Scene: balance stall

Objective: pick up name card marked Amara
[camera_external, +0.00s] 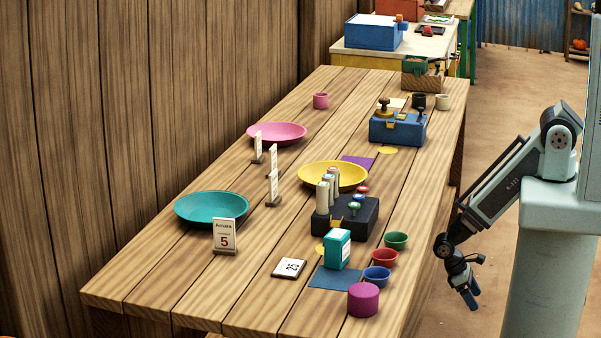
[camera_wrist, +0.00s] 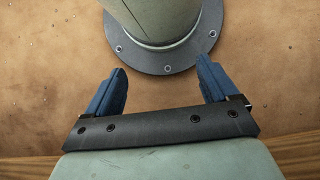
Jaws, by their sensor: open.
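The name card marked Amara (camera_external: 224,234) stands upright in a small wooden base near the left front of the table, in front of the teal plate (camera_external: 211,206). It shows a red 5 under the name. My gripper (camera_external: 471,297) hangs off the right side of the table, low and far from the card. In the wrist view my gripper (camera_wrist: 162,88) has its two blue fingers wide apart with nothing between them. The card does not show in the wrist view.
Other standing cards (camera_external: 273,188) are behind the Amara card. A flat card marked 25 (camera_external: 289,268), a teal box (camera_external: 337,249), a dark block with stamps (camera_external: 350,218), small cups (camera_external: 385,257) and a magenta cylinder (camera_external: 363,300) lie to its right. The table's front left is clear.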

